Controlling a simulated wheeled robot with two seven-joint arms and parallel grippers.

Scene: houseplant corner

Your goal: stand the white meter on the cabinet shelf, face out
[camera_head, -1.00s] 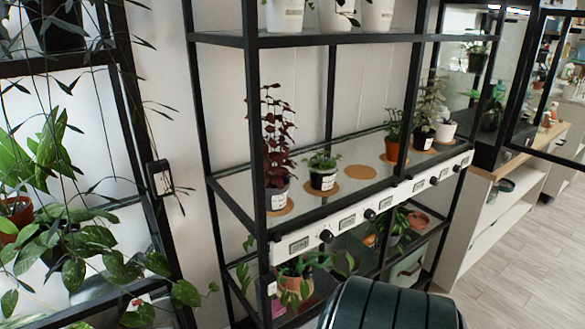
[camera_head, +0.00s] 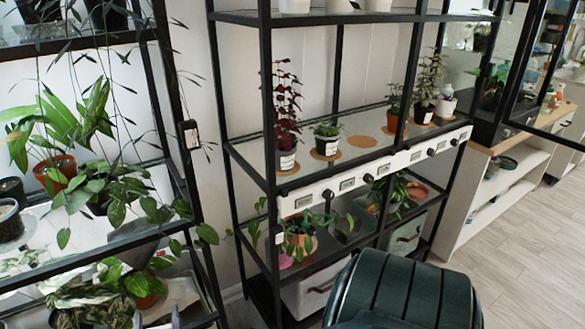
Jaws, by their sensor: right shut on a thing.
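I cannot make out either of my grippers in the head view. I cannot pick out a loose white meter either. A black-framed glass cabinet (camera_head: 517,133) stands at the right on a wood-topped counter. Its glass door (camera_head: 560,75) stands out to the right, and plants show inside. Its inner shelf is mostly hidden by the black frame and plants. A white strip (camera_head: 332,188) with several small displays and black knobs runs along the front of the open plant rack. A small black-and-white device (camera_head: 190,134) is on the post of the left plant stand.
The black open rack (camera_head: 232,148) holds potted plants, some on round cork mats (camera_head: 362,141). A dark green ribbed object (camera_head: 400,292) fills the bottom centre, close to me. A white low shelf unit (camera_head: 500,188) stands under the cabinet. The wooden floor (camera_head: 535,265) at lower right is clear.

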